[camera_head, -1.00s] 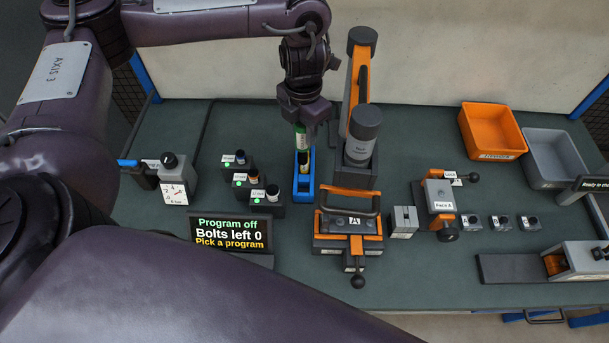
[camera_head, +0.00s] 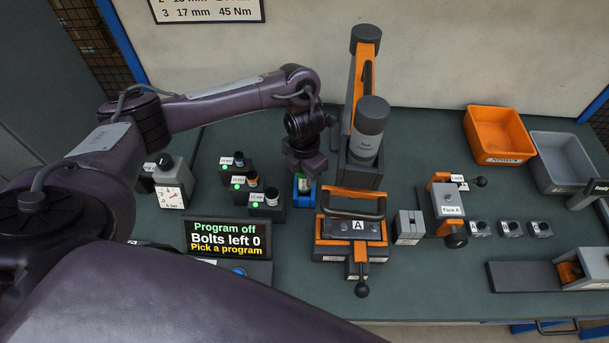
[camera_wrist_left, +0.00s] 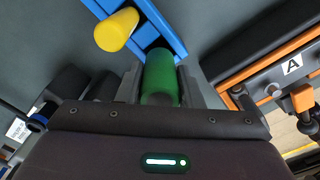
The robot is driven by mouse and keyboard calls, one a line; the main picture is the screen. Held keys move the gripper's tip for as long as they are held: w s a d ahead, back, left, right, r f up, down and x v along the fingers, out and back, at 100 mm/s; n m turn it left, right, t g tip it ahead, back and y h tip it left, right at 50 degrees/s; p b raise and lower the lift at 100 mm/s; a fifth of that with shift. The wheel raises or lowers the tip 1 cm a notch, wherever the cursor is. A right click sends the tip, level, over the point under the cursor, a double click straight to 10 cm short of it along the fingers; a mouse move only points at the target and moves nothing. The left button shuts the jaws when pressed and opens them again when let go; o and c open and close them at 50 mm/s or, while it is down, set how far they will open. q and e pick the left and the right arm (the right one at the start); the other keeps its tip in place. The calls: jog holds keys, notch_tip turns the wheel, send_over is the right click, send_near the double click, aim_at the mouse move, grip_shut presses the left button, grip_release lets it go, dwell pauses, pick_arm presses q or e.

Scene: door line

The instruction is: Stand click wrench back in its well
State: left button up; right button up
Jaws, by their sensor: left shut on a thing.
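My left gripper (camera_head: 304,174) points down over the blue well holder (camera_head: 303,198) and is shut on the green handle of the click wrench (camera_head: 305,182). In the left wrist view the green handle (camera_wrist_left: 160,76) sits between the two fingers, in line with a slot of the blue holder (camera_wrist_left: 158,22). The wrench's lower part is hidden, so I cannot tell how deep it stands in the well. A yellow cylinder (camera_wrist_left: 116,29) stands beside it at the holder. My right gripper is out of view.
Right of the holder stand a fixture marked A (camera_head: 352,228) and a tall grey canister (camera_head: 368,130). Several black socket blocks (camera_head: 267,203) are to the left. A display (camera_head: 228,238) reads "Program off, Bolts left 0". Orange (camera_head: 498,135) and grey (camera_head: 560,160) bins are at right.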

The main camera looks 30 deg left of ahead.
pick_arm(q)
jog(key=shift+w, duration=0.1)
jog(key=shift+f, duration=0.15)
jog(key=o, duration=0.5)
jog(key=shift+f, duration=0.1)
jog(key=o, duration=0.5)
